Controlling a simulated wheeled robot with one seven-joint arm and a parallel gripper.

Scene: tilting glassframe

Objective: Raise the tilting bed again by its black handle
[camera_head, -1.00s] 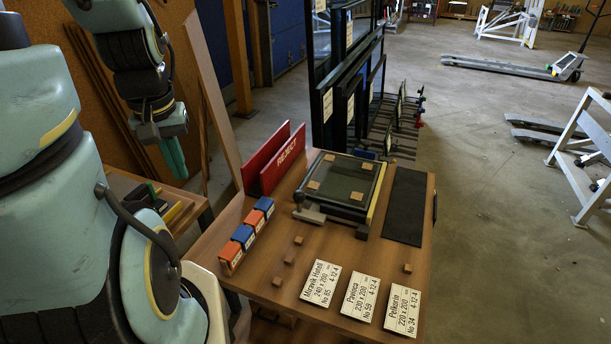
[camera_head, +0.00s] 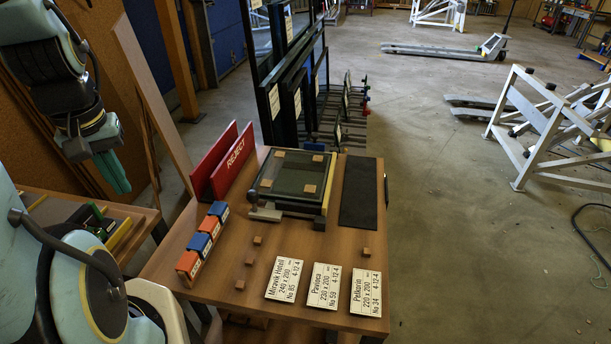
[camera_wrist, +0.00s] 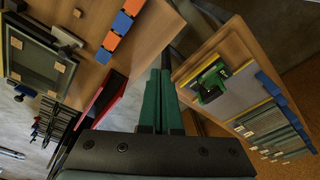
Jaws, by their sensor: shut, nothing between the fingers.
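The tilting bed (camera_head: 313,207) is a dark frame with a glass pane (camera_head: 289,174) and small wooden pads at its corners. It lies about flat on the wooden table. A dark knob handle (camera_head: 253,196) stands on a grey lever at its near left corner. In the wrist view, the bed's glass (camera_wrist: 38,60) and the handle's grey part (camera_wrist: 68,36) show at the upper left. My gripper (camera_head: 120,190) hangs left of the table, well apart from the handle. Its green fingers (camera_wrist: 162,72) are together and hold nothing.
A red REJECT rack (camera_head: 235,160) stands behind the bed's left side. Blue and orange blocks (camera_head: 203,240) line the table's left edge. White labels (camera_head: 324,286) and small wooden cubes lie in front. A black mat (camera_head: 358,195) lies to the right. A side bench (camera_head: 100,215) stands at left.

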